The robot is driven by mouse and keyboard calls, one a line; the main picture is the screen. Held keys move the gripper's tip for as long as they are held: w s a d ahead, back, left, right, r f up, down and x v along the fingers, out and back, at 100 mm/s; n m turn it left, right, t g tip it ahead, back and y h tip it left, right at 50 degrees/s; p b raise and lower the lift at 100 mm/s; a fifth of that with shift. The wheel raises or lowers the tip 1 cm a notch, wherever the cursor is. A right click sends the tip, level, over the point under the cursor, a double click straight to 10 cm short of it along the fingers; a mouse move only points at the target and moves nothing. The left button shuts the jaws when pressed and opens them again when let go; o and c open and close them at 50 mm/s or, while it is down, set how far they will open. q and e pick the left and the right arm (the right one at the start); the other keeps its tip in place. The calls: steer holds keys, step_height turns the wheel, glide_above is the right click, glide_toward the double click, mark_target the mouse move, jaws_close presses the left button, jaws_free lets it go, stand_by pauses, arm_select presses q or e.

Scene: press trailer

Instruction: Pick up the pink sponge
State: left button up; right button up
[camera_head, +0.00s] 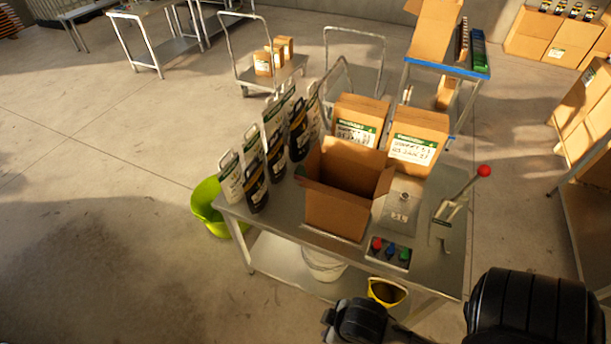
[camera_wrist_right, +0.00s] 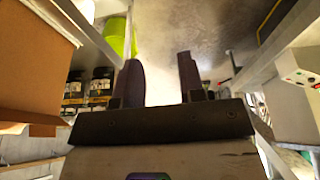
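I cannot make out a pink sponge in either view. My right gripper (camera_wrist_right: 162,72) shows in the right wrist view with its two dark fingers apart and nothing between them. In the head view, black links of my arm show at the lower right, and no gripper fingers can be made out there. My left gripper is not in view. The insides of the open carton and the buckets are mostly hidden.
A metal table (camera_head: 285,218) carries an open carton (camera_head: 337,210), closed boxes (camera_head: 417,140), several pouches (camera_head: 255,170), a button panel (camera_head: 390,252) and a red-knobbed lever (camera_head: 484,170). A white bucket (camera_head: 323,265) and yellow-rimmed bucket (camera_head: 388,291) are below; a green tub (camera_head: 206,200) is beside. The left floor is clear.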

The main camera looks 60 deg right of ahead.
steer(key=shift+o, duration=0.4)
steer(key=o, duration=0.4)
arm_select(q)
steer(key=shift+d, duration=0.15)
arm_select(e)
steer(key=o, duration=0.6)
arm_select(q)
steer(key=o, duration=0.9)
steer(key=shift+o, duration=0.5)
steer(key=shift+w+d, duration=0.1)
arm_select(e)
steer(key=shift+s, duration=0.1)
